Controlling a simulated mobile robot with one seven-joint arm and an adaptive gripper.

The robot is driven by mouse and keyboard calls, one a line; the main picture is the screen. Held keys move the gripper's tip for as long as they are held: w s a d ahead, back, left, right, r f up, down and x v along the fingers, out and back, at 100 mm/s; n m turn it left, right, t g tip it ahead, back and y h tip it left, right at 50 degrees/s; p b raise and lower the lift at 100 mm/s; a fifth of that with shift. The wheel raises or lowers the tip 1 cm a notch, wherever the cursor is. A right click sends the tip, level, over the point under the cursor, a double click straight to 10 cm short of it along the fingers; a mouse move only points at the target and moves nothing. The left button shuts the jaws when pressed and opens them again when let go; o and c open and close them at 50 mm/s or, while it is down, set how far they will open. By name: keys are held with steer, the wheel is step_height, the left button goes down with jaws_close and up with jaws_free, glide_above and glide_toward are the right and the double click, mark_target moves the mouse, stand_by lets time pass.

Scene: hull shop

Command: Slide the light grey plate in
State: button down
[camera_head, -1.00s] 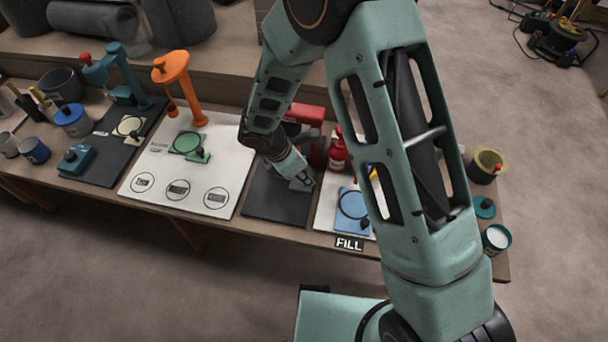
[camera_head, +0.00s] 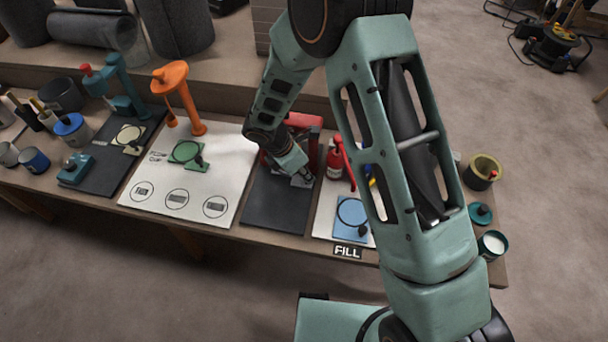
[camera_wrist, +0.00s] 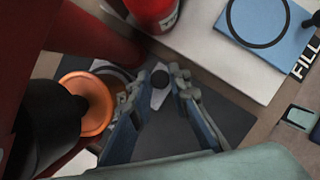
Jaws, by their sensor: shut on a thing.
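My gripper (camera_wrist: 161,80) is shut on the black knob of the light grey plate (camera_wrist: 157,98). Only a small part of the plate shows between the fingers in the wrist view. In the head view my gripper (camera_head: 300,177) is low over the right rear part of a dark mat (camera_head: 272,208), close in front of a red stand (camera_head: 304,121). The red stand also shows in the wrist view (camera_wrist: 95,32), with an orange disc (camera_wrist: 92,98) beside the fingers. Whether the plate touches the stand is hidden.
Right of the mat stand a red bottle (camera_head: 334,163) and a blue plate (camera_head: 352,216) above a FILL label (camera_head: 347,252). Left is a white board with a green plate (camera_head: 186,152) and an orange stand (camera_head: 174,78). The front of the dark mat is clear.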

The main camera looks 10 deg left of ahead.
steer(key=shift+w+r, duration=0.1)
steer(key=shift+w, duration=0.2)
steer(key=c, duration=1.8)
jaws_free()
steer(key=v, duration=1.2)
steer(key=shift+s, duration=0.1)
